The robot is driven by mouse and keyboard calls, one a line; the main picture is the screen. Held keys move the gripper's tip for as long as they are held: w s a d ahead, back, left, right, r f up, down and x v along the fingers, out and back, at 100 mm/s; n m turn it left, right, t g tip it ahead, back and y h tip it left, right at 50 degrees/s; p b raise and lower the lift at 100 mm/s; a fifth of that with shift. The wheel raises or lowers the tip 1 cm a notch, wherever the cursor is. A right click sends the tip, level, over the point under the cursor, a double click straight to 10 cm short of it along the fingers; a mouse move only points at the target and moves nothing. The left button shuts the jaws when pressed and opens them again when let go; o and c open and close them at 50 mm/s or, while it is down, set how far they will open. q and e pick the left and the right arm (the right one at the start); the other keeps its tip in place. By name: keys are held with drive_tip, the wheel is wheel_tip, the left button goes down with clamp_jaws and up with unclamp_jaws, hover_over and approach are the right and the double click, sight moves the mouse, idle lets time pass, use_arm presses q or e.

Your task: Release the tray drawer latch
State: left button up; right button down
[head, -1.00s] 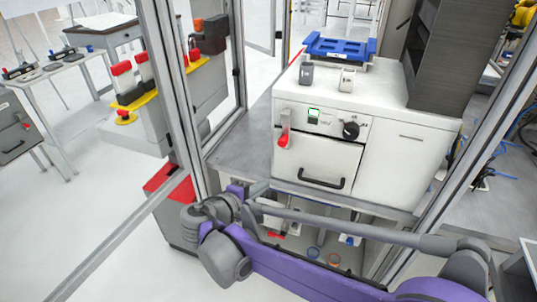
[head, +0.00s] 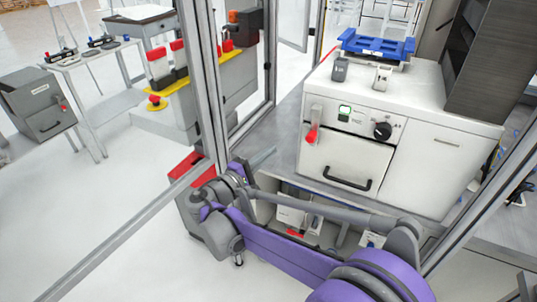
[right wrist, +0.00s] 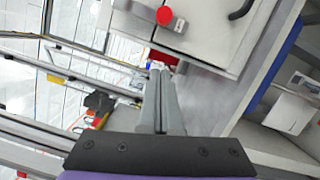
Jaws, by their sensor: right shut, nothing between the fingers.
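The tray drawer latch is a red-ended lever (head: 312,132) on a grey plate, at the left of the white machine's front. In the right wrist view its red round end (right wrist: 164,16) shows near the top. The drawer front (head: 345,160) beside it appears shut and has a black handle (head: 348,184); the handle also shows in the wrist view (right wrist: 241,9). My right gripper (head: 268,154) is left of and below the latch, apart from it. In the wrist view its fingers (right wrist: 160,70) are together and empty, pointing toward the machine's front. My left gripper is out of view.
A metal frame post (head: 205,85) stands left of the machine (head: 430,150). A grey shelf edge (head: 285,150) lies under the machine. A blue tray (head: 377,44) sits on top. A black dial (head: 382,130) is right of the latch.

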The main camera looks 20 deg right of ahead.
sight(313, 129)
drive_tip(key=d+r, duration=0.1)
drive_tip(key=d, duration=0.7)
drive_tip(key=shift+d+r+p, duration=0.15)
drive_tip(key=shift+r+p, duration=0.05)
drive_tip(key=shift+p, duration=0.1)
drive_tip(key=shift+s+d+f+n, duration=0.1)
drive_tip(key=shift+s+d+n, duration=0.1)
drive_tip(key=shift+n, duration=0.1)
